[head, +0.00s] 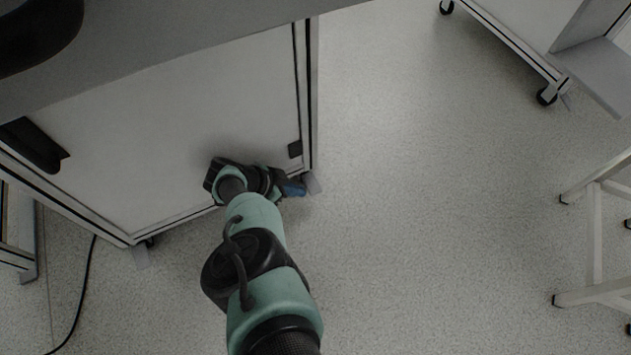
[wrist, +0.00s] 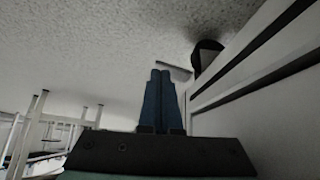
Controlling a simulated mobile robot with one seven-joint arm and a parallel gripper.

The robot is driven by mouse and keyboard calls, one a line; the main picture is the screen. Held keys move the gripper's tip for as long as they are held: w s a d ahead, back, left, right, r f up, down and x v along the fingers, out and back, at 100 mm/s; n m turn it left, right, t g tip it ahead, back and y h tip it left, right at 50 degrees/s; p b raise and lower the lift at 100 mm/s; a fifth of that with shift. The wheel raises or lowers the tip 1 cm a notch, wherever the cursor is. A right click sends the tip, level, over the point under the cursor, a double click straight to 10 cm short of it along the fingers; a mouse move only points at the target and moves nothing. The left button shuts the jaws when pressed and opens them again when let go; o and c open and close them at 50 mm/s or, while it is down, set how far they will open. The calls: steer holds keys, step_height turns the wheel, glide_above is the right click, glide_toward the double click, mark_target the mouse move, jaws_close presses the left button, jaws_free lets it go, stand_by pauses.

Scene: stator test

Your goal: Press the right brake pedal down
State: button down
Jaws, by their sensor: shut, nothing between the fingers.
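The right brake pedal (head: 314,183) is a small grey tab at the foot of the cabinet's right corner in the head view. In the wrist view a thin grey plate (wrist: 175,69), which looks like this pedal, lies just beyond the fingertips beside a dark caster wheel (wrist: 207,56). My gripper (head: 301,189) has blue fingers, shut and empty, close to the pedal's left side. It also shows in the wrist view (wrist: 160,73), with the fingers together. I cannot tell whether the tips touch the pedal. The fingers hide part of the plate.
The white cabinet (head: 170,120) stands right against my wrist area. Its left pedal (head: 141,257) sits at the other front corner. A black cable (head: 83,300) lies on the floor at left. A white frame stands at right (head: 595,235). The floor between is clear.

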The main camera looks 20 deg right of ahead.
steer(key=p+v, duration=0.9)
steer(key=v, duration=0.4)
steer(key=shift+p, duration=0.3)
stand_by(0.3)
